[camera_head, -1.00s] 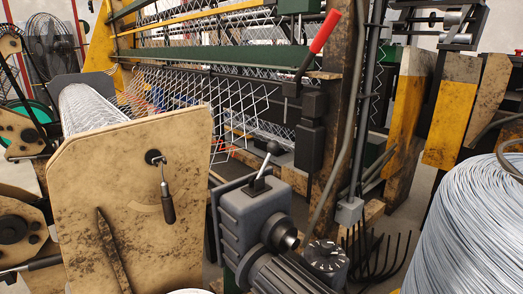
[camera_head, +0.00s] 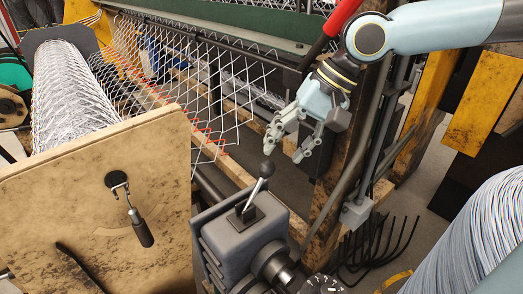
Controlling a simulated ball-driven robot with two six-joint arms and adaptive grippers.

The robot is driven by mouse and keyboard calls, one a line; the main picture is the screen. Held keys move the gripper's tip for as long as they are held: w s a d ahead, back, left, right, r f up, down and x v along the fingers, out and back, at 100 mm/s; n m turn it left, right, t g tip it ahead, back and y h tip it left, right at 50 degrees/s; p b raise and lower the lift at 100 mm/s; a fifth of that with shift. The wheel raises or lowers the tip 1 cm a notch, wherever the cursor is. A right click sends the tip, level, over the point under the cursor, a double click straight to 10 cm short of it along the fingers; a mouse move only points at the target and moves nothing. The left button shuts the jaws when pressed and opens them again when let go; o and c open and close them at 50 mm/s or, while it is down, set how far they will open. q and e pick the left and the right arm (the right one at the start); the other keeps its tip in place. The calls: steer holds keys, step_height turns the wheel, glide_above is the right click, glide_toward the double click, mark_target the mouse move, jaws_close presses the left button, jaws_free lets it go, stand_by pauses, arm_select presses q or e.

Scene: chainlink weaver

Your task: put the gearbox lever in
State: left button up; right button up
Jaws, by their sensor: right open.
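The gearbox lever (camera_head: 261,183) is a short metal rod with a dark ball knob, tilted up to the right from the top of the grey gearbox (camera_head: 243,245). My right gripper (camera_head: 282,156) comes in from the upper right, pointing down and left. Its fingers are apart and empty, close above and to the right of the knob. I cannot tell whether they touch it. My left gripper is not in view.
A tan panel (camera_head: 95,200) with a crank handle (camera_head: 138,222) stands left of the gearbox. A red-handled lever (camera_head: 341,17) is at the top beside my right arm. A wire coil (camera_head: 470,240) fills the lower right, near a dark fork (camera_head: 378,245). Wire mesh (camera_head: 200,80) hangs behind.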

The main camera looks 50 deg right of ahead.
mark_target(265, 175)
steer(key=b+x, duration=0.7)
steer(key=x, duration=0.1)
steer(key=shift+f, duration=0.2)
steer(key=shift+b+x, duration=0.4)
steer(key=shift+x, duration=0.4)
steer(key=shift+w+r, duration=0.1)
steer(key=shift+w, duration=0.05)
jaws_close()
